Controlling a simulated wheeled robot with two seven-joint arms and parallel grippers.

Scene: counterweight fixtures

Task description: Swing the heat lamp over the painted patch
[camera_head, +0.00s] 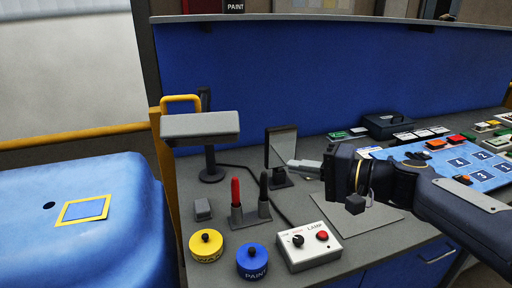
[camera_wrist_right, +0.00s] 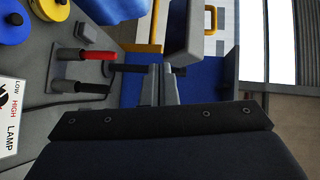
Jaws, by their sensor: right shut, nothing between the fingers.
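The heat lamp (camera_head: 200,126) is a grey box-shaped head on a dark post at the left end of the bench, with a yellow handle (camera_head: 181,100) behind its top. It also shows at the top of the right wrist view (camera_wrist_right: 187,38). The painted patch (camera_head: 84,210) is a yellow-outlined square on the blue panel to the left of the bench, left of and lower than the lamp head in the picture. My right gripper (camera_head: 357,203) is above the bench, well right of the lamp and apart from it. Its fingers (camera_wrist_right: 160,85) are shut and empty. My left gripper is out of view.
A white control box (camera_head: 309,246) labelled LAMP has a knob and red button. A yellow tin (camera_head: 206,246), a blue paint tin (camera_head: 252,262) and a stand with red and black handles (camera_head: 250,214) are near. A mirror-like plate (camera_head: 281,147) stands behind.

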